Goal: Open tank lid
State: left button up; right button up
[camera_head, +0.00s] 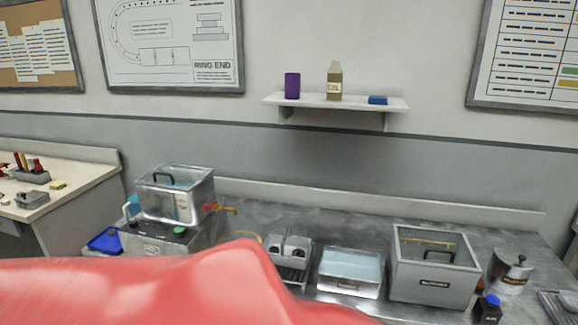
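I cannot tell which tank the task means. Neither gripper can be made out.
A large blurred red shape hides the lower left. Between the tanks stand a small metal unit (290,250) and a shallow tray of pale blue liquid (350,268). A lidded metal pot (509,272) and dark bottle (488,309) stand right. A wall shelf (340,102) hangs above.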

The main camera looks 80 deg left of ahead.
aim_at(138, 182)
jog(key=u, duration=3.45)
